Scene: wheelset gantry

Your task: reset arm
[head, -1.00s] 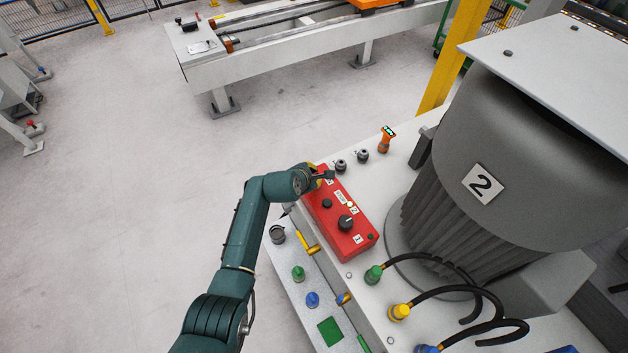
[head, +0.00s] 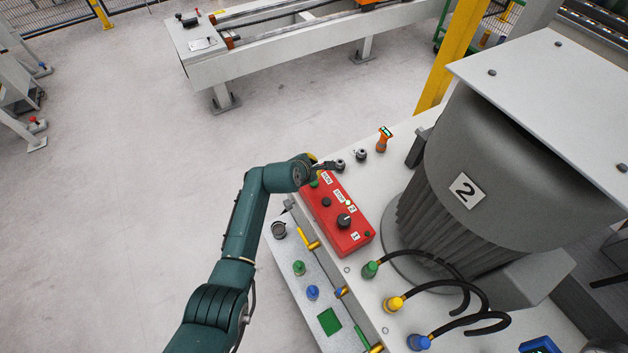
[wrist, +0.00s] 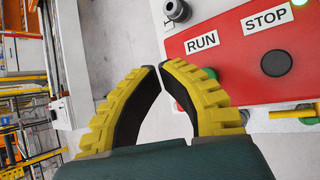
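My arm reaches up from the bottom of the head view, bent at the elbow. My gripper (head: 326,166) is over the far end of the red control box (head: 337,214). In the wrist view its two yellow, black-padded fingers (wrist: 158,68) have their tips almost touching, with nothing between them. The red box (wrist: 240,75) lies to the right of the fingers, with RUN and STOP labels. A green button (wrist: 210,73) by RUN is partly behind the right finger; it also shows in the head view (head: 314,183). A black button (wrist: 276,63) is below STOP.
A large grey motor (head: 500,170) marked 2 stands right of the box. Green, yellow and blue plugs (head: 394,304) with black cables sit in front of it. Black knobs (head: 361,155) and an orange device (head: 383,140) stand behind the box. Open floor (head: 120,200) lies left.

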